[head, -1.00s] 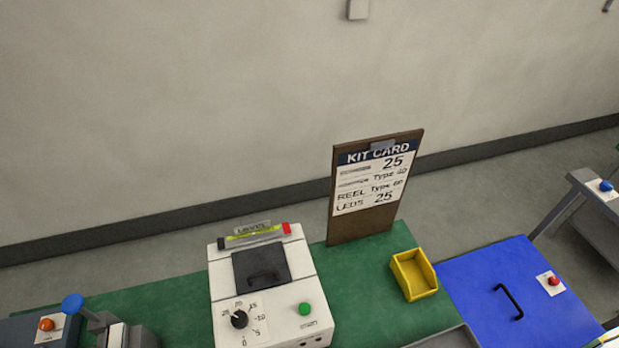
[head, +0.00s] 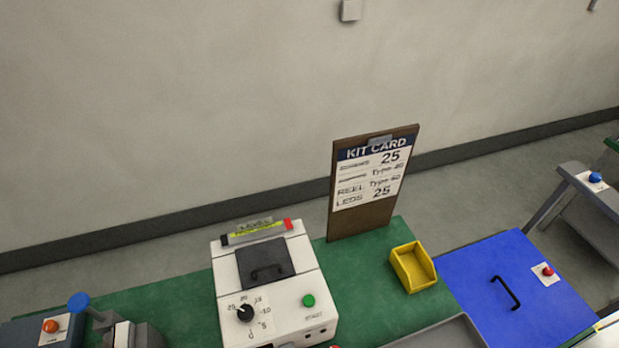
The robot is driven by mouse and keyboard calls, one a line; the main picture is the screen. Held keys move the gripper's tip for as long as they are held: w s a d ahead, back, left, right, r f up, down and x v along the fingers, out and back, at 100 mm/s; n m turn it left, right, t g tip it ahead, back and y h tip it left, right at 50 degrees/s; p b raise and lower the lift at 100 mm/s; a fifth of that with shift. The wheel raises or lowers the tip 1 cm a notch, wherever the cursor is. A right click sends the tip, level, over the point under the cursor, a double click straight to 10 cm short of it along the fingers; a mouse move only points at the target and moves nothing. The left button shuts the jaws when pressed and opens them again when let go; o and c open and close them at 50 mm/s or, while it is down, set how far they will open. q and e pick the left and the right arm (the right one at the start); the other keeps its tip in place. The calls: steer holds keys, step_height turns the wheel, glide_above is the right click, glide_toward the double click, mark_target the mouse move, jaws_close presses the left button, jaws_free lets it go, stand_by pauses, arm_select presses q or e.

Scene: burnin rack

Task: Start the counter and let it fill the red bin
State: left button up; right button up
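The counter (head: 270,290) is a white box on the green bench, with a dark hatch (head: 265,262) with a handle on its sloped top. Its front has a black dial knob (head: 245,313) with marks from 0 to 25; the pointer seems to aim up-left, near 25. A green START button (head: 308,300) is right of the dial. A level gauge (head: 257,232) with yellow-green fill and a red end stands at its back. A small sliver of red (head: 335,346) shows at the bottom edge below the counter; I cannot tell whether it is the red bin. Neither gripper is in view.
A yellow bin (head: 413,267) and a grey tray (head: 440,335) are right of the counter. A blue lid (head: 515,285) lies further right. A blue-knobbed lever device (head: 80,302) stands left.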

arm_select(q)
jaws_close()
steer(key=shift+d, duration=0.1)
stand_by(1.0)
